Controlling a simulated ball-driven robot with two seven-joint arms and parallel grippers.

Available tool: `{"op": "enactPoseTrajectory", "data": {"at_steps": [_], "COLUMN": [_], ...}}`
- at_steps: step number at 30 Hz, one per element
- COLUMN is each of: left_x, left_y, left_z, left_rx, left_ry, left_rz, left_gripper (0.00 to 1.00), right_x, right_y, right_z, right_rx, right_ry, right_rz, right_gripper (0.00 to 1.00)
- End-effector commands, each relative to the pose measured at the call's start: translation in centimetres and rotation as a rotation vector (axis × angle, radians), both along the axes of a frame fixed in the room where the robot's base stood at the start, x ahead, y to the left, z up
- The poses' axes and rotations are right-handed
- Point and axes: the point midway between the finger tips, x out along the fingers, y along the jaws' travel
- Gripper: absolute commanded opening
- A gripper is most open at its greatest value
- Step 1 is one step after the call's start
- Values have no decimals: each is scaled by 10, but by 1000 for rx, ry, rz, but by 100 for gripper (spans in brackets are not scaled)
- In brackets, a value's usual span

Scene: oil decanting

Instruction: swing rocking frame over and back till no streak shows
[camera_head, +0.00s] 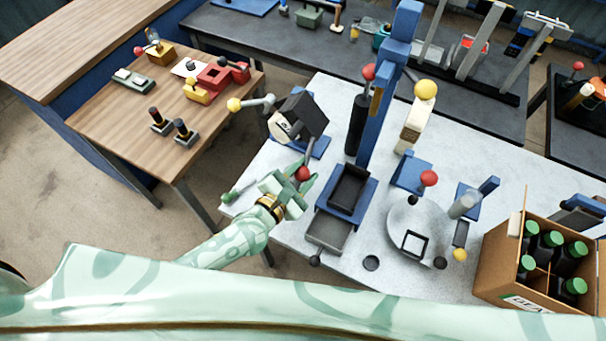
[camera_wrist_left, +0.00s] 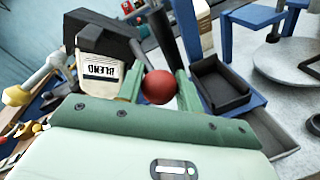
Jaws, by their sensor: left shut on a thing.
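The rocking frame (camera_head: 307,114) is a black cradle on a blue base at the left of the pale table. It holds a cream can (camera_head: 284,126) and sits tilted. A dark lever ending in a red ball knob (camera_head: 303,174) comes down from the frame. My left gripper (camera_head: 298,184) is shut on this knob, which shows between its fingers in the wrist view (camera_wrist_left: 158,87). My right gripper is not in view.
A blue press column (camera_head: 376,100) with black trays (camera_head: 349,188) stands just right of my gripper. Further right are a round grey turntable (camera_head: 402,216) and a carton (camera_head: 506,270) of green-capped bottles. A wooden side table (camera_head: 120,110) with red and yellow parts is at left.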

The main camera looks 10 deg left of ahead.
Motion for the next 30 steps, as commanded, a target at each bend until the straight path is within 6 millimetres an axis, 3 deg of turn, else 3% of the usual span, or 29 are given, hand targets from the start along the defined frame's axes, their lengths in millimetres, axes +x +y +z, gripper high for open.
{"op": "enactPoseTrajectory", "data": {"at_steps": [15,30], "left_x": [4,5], "left_y": [6,10], "left_z": [28,38], "left_rx": [-218,-305], "left_ry": [70,99], "left_rz": [2,2], "left_gripper": [0,0], "right_x": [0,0], "right_y": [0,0], "right_z": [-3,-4], "right_rx": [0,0], "right_ry": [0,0], "right_rz": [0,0], "right_gripper": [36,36]}}
